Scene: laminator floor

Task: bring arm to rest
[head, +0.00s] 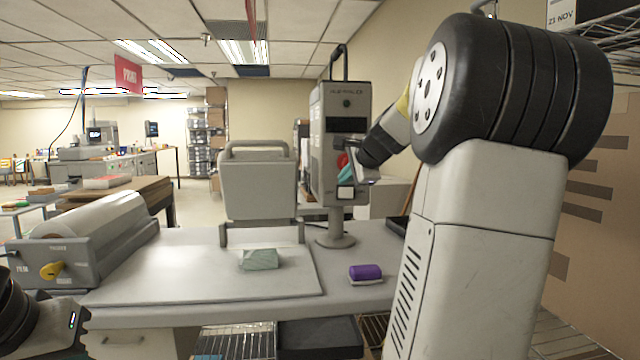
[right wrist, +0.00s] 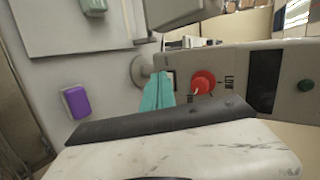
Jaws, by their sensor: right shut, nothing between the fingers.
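My right arm rises in the foreground on the right of the head view and reaches forward. Its gripper (head: 362,172) is shut and empty.
A purple-topped eraser-like block (head: 366,272) and a grey-green block (head: 260,259) lie on the worktable (head: 200,245). A roll laminator (head: 85,245) stands at left, a grey panel-like device (head: 258,185) behind. Wire shelving (head: 615,30) is at upper right, near my right arm.

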